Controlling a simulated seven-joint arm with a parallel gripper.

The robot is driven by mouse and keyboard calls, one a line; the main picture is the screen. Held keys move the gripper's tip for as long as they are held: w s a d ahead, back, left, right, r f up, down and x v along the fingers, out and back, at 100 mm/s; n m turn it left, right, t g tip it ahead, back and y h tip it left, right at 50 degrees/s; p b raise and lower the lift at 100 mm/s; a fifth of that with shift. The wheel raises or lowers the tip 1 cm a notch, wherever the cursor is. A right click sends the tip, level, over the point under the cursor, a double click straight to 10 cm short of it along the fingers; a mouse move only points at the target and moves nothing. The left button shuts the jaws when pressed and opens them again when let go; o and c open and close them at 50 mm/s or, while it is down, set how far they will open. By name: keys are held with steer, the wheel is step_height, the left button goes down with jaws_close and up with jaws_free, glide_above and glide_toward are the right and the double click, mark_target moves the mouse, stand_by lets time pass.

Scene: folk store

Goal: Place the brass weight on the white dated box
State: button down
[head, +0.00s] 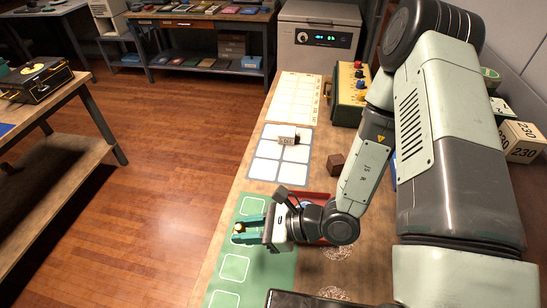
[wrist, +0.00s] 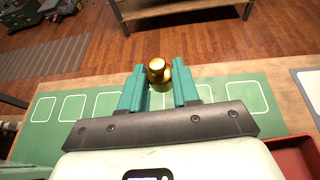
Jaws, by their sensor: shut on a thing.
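The brass weight (wrist: 156,69) is a small shiny gold cylinder with a narrower top. My gripper (wrist: 158,88) has its teal fingers shut on it, one on each side. In the head view, my gripper (head: 241,230) holds the brass weight (head: 239,227) over the left edge of the green mat; the exact height is hard to tell. The marks are too small to read. The white box is not visible in the wrist view.
The green mat (head: 234,268) has white outlined squares. A red tray (head: 318,197) lies partly behind my wrist. A brown cube (head: 336,163) stands right of the gridded mat. A pale sheet (head: 298,97) and a box with coloured knobs (head: 349,98) are farther back.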

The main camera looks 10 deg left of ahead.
steer(key=w+f, duration=0.1)
steer(key=w, duration=0.3)
steer(key=w+m+t, duration=0.1)
steer(key=w, duration=0.3)
steer(key=w+f+t, duration=0.1)
steer(key=w, duration=0.3)
steer(key=shift+a+f+m, duration=0.2)
steer(key=shift+f+m, duration=0.1)
steer(key=shift+m, duration=0.1)
steer(key=w+t, duration=0.1)
steer(key=w, duration=0.3)
steer(key=w+m+t, duration=0.1)
steer(key=w, duration=0.3)
steer(key=shift+w+d, duration=0.2)
steer(key=shift+w, duration=0.2)
steer(key=w+d+r+m+t+h, duration=0.1)
steer(key=w+d+r+m+t, duration=0.15)
steer(key=w, duration=1.05)
step_height(320, 180, up, 5)
steer(key=m+t+h, duration=0.2)
steer(key=m+t, duration=0.1)
glide_above(290, 133)
steer(key=f, duration=0.9)
steer(key=shift+w+f, duration=0.2)
steer(key=shift+f, duration=0.1)
steer(key=shift+g, duration=0.25)
steer(key=c, duration=0.8)
jaws_free()
steer(key=shift+f, duration=0.15)
